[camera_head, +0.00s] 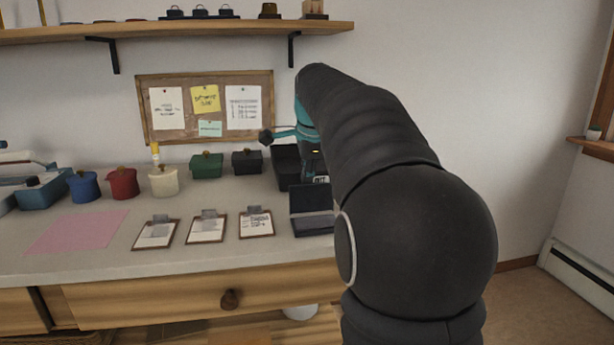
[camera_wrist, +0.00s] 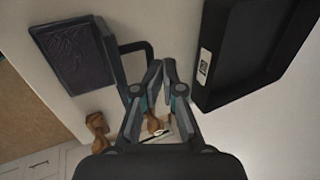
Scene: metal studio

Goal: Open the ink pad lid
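The ink pad (camera_head: 313,225) lies open on the desk, with its dark lid (camera_head: 311,199) standing up at its back edge. In the wrist view, the dark, textured pad (camera_wrist: 78,54) is at upper left, left of my fingers. A thin black frame shape shows between the pad and my fingers; I cannot tell what it is. My gripper (camera_wrist: 161,66) hangs over the desk behind the lid in the head view, partly hidden by my arm. Its fingertips are close together, with no object seen between them. I cannot tell whether they fully meet or touch the lid.
A black tray (camera_wrist: 205,85) with a white label is right of my fingers. Green (camera_head: 206,166) and black (camera_head: 247,162) boxes stand behind. Several clipboards (camera_head: 207,228) lie left of the pad. A shelf (camera_head: 200,30) hangs above. The desk's front edge is close to the pad.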

